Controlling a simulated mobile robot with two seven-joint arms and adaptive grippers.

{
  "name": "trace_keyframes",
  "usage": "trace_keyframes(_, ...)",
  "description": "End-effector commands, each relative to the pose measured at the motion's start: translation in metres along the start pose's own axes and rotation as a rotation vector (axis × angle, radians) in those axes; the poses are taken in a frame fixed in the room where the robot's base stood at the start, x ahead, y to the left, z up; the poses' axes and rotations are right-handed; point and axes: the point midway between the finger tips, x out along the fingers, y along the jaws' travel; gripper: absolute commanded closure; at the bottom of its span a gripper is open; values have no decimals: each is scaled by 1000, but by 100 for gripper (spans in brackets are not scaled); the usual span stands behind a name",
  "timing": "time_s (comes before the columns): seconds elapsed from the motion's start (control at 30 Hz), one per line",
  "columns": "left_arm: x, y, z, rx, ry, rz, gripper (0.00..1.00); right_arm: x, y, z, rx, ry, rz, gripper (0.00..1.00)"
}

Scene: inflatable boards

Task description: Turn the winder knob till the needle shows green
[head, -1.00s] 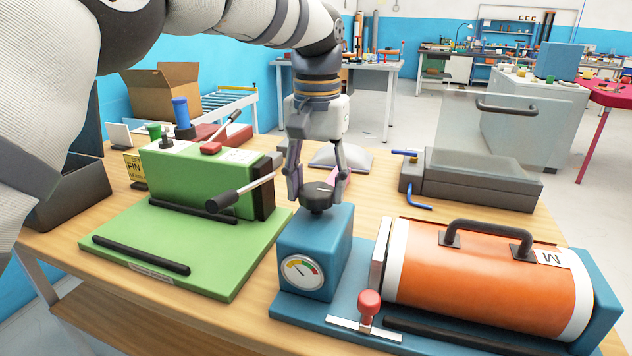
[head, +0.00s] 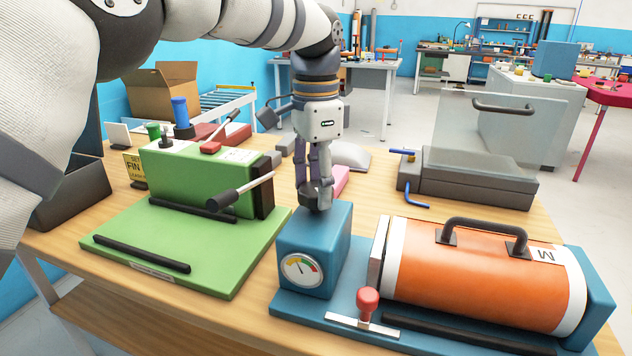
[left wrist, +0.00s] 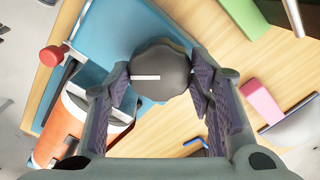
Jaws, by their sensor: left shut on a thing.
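The winder is a blue box (head: 318,250) near the front middle of the table in the head view. Its front carries a round white gauge (head: 302,270) with yellow, green and red marks. The thin needle leans up and left, short of the green mark as far as I can tell. My left gripper (head: 315,192) points down over the box and is shut on the dark winder knob on its top. In the left wrist view the grey knob (left wrist: 160,68) with a white line lies between both padded fingers. My right gripper is out of view.
A green machine (head: 200,180) with a black-gripped lever (head: 238,190) stands close on the left. An orange cylinder (head: 485,275) with a dark handle lies on the right, beside a red knob (head: 367,300). A grey press (head: 465,180) stands behind. A pink block (head: 342,180) lies behind the gripper.

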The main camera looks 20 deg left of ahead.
Motion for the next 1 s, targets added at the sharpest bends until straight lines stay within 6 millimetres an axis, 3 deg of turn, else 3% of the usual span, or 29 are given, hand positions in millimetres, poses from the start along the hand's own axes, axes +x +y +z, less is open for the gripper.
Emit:
trace_keyframes(0.4,5,1,1,163,-10,10,79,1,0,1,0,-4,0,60)
trace_keyframes(0.93,5,1,1,182,-11,11,79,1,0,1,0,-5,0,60)
trace_keyframes(0.97,5,1,1,182,-11,11,47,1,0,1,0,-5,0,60)
trace_keyframes(1.0,5,1,1,182,-11,11,38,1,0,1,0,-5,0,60)
